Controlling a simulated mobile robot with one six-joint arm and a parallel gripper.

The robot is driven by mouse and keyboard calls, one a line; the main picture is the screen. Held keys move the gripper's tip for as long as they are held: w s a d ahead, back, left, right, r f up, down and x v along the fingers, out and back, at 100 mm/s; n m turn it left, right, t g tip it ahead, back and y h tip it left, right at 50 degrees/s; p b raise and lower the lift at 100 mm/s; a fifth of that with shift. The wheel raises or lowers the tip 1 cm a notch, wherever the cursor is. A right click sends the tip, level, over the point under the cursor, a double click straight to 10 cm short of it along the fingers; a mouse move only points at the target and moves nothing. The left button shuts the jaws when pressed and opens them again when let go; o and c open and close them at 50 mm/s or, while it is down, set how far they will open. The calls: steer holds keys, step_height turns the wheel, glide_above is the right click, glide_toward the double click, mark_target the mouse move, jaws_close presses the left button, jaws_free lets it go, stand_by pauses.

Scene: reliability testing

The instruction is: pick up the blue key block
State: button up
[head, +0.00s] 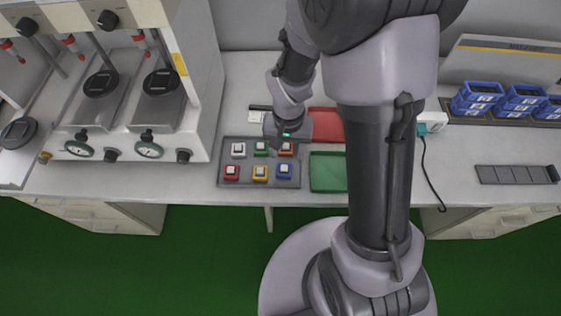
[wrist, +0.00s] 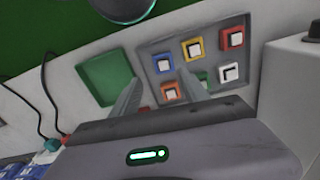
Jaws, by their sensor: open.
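The blue key block (head: 284,171) has a white top and sits in the front right place of a grey tray (head: 246,186). In the wrist view the blue block (wrist: 163,64) shows just beyond the gap between my fingertips, apart from them. My gripper (wrist: 158,77) is open and empty, pointing toward the tray. In the head view my gripper (head: 288,138) is over the back right of the tray, close to the orange-red block (head: 286,149) and behind the blue one. Its fingers are hard to make out there.
White (head: 238,150), green (head: 261,148), red (head: 232,172) and yellow (head: 260,172) blocks share the tray. A green tray (head: 328,172) and a red tray (head: 325,120) lie to the right. A large white machine (head: 196,100) stands at left. Blue bins (head: 478,95) stand at right.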

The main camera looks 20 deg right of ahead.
steer(key=b, duration=0.2)
glide_above(284, 167)
steer(key=s, duration=0.1)
step_height(284, 167, down, 5)
steer(key=shift+d+f, duration=0.1)
steer(key=f+b, duration=0.1)
steer(key=f, duration=0.1)
steer(key=w+f+b, duration=0.1)
steer(key=f, duration=0.2)
steer(key=shift+f, duration=0.15)
steer(key=shift+c, duration=1.1)
jaws_close()
steer(key=shift+r, duration=0.25)
